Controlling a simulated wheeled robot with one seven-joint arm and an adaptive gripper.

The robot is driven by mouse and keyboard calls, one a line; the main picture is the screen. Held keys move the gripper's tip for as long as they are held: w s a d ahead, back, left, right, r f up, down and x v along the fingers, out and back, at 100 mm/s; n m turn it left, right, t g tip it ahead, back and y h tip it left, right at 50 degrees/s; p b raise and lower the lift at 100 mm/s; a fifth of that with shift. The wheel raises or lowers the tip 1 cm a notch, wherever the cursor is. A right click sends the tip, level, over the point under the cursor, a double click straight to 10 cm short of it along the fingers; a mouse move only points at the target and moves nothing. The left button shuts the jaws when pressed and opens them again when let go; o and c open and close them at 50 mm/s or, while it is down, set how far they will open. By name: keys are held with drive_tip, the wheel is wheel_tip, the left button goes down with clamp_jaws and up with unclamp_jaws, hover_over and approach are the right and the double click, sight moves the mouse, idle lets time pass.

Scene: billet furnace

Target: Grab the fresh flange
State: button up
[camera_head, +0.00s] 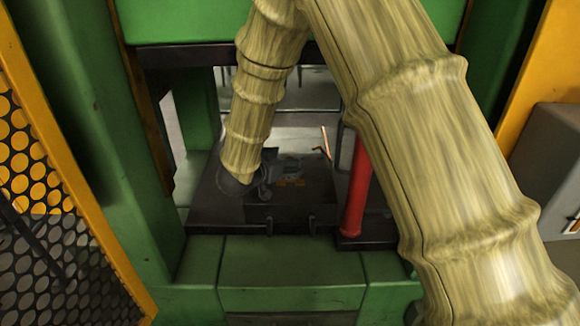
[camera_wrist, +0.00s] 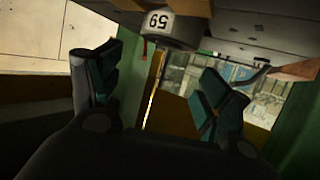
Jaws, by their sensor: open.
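My gripper (camera_wrist: 163,68) is open in the wrist view, with one dark green-padded finger on each side and nothing between the pads. In the head view my gripper (camera_head: 272,184) is low over the dark bed (camera_head: 225,212) of the green press. My wrist and the shadow hide most of what lies there, and no flange stands out clearly.
The green press frame (camera_head: 150,215) encloses the opening on both sides and above. A red post (camera_head: 357,188) stands close to the right of my gripper. A yellow perforated guard (camera_head: 35,160) is at the left. A grey box (camera_head: 548,165) is at the right.

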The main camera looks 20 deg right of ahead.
drive_tip(key=shift+w+d, duration=0.15)
drive_tip(key=shift+d, duration=0.05)
drive_tip(key=c, duration=1.2)
drive_tip(key=shift+c, duration=0.9)
drive_tip(key=shift+r, duration=0.1)
